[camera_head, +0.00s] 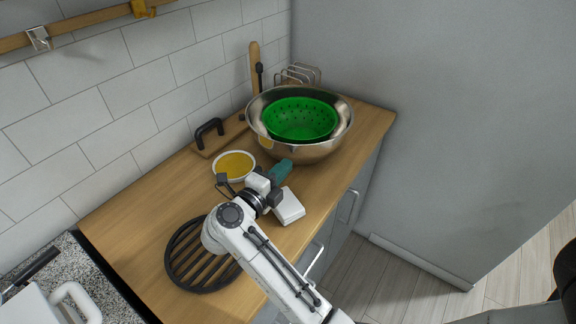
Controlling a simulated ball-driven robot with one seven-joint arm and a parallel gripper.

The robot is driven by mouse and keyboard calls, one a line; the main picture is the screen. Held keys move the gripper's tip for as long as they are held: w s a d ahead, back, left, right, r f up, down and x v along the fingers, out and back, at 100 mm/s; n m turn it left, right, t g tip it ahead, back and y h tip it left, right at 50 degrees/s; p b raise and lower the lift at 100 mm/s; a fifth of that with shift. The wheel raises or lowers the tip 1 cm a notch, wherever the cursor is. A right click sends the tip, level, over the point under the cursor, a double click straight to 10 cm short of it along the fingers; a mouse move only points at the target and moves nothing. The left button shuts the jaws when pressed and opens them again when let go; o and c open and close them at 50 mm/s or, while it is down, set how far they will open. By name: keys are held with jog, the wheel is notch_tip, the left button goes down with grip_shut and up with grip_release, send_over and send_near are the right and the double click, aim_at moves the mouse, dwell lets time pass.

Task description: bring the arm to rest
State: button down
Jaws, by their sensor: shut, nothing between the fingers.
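My arm (262,256) reaches up from the bottom of the view over the wooden counter. My gripper (281,171) is at its far end, teal and small in the view, pointing away toward the steel bowl. It is shut and empty. It stands over the counter just in front of the bowl, to the right of a white bowl of yellow contents. Whether it touches anything cannot be told from this angle.
A steel bowl (343,128) holds a green colander (300,118). The white bowl (234,179) stands left of my gripper. A dark round grate (187,266) lies partly under my arm. The wooden counter (135,212) is clear at left; a tiled wall (100,110) stands behind.

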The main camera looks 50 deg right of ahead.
jog(key=a+b, duration=0.1)
jog(key=a, duration=0.7)
jog(key=shift+s+b, duration=0.3)
jog(key=shift+d+r, duration=0.1)
